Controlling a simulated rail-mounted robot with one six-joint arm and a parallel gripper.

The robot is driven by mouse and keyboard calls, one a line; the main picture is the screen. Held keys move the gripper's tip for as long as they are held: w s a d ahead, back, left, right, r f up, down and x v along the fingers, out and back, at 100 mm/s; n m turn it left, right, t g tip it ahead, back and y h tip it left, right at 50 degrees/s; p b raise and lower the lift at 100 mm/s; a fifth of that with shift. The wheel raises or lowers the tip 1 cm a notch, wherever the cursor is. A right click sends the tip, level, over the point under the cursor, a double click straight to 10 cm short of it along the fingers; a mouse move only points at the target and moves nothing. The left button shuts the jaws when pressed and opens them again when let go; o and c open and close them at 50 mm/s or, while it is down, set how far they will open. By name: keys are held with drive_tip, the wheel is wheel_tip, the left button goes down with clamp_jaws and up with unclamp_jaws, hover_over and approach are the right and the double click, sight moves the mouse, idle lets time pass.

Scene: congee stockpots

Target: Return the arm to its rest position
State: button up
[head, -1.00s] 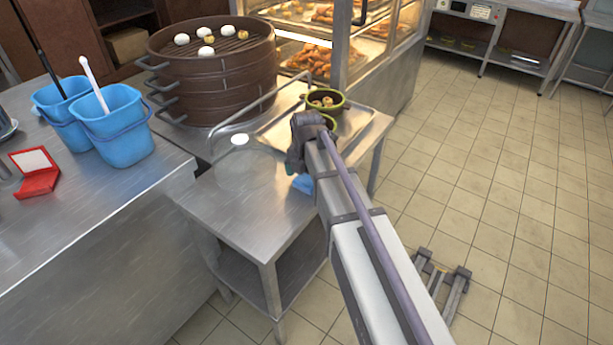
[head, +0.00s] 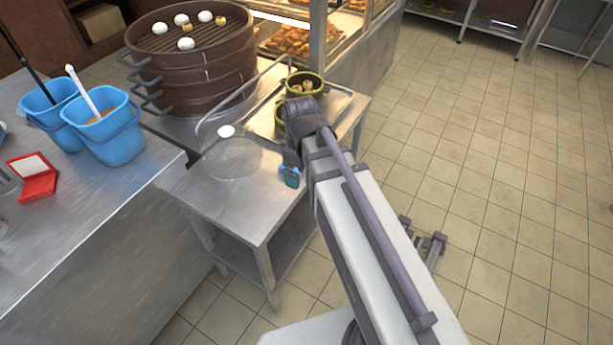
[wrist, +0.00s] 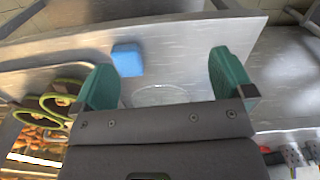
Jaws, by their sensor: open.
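My gripper (wrist: 165,85) is open and empty, with its two teal fingers spread apart above the steel side table (wrist: 195,45). In the head view my gripper (head: 290,177) hangs at the end of my arm over the right part of that table (head: 240,215), mostly hidden by the wrist. A blue block (wrist: 127,60) lies on the table beyond the fingers, nearer the left finger and not held. In the head view it is hard to tell apart from the fingers. A clear round dish-like outline (wrist: 160,95) shows between the fingers.
Green-rimmed bowls (head: 304,84) stand on a tray behind my wrist. A metal rail (head: 240,92) and stacked steamers (head: 190,60) with white buns are at the back left. Two blue buckets (head: 106,130) and a red box (head: 36,180) stand on the left counter. Open floor lies right.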

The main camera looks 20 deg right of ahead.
drive_tip(key=s+m, duration=0.6)
drive_tip(key=m, duration=0.3)
wheel_tip(320, 180, up, 8)
drive_tip(key=p, duration=0.8)
drive_tip(key=shift+w, duration=0.2)
